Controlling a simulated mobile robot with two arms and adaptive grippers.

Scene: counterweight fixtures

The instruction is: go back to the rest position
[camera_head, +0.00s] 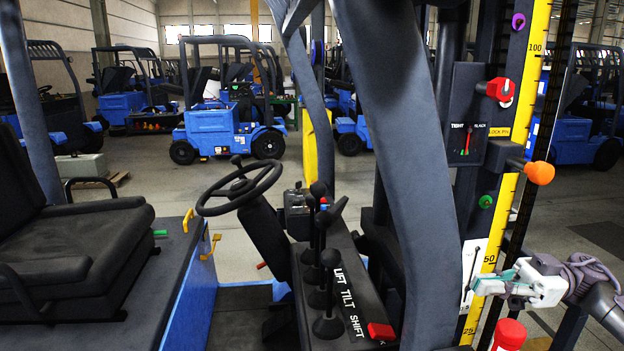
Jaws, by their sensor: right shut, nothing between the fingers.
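My right gripper (484,286) comes in from the lower right, with its pale fingers pointing left. It is shut and empty. Its fingertips are in front of the lower end of the yellow scale (520,110) on the mast, close to a white plate with a dark slot (470,275). I cannot tell whether they touch it. A red cap (510,333) is just below the gripper. My left gripper is not in view.
An orange knob (540,173) and a red knob (499,89) stick out from the mast above the gripper. Levers (329,285) marked LIFT, TILT, SHIFT, a steering wheel (241,187) and a seat (75,240) are to the left. Blue forklifts (220,125) stand behind on open floor.

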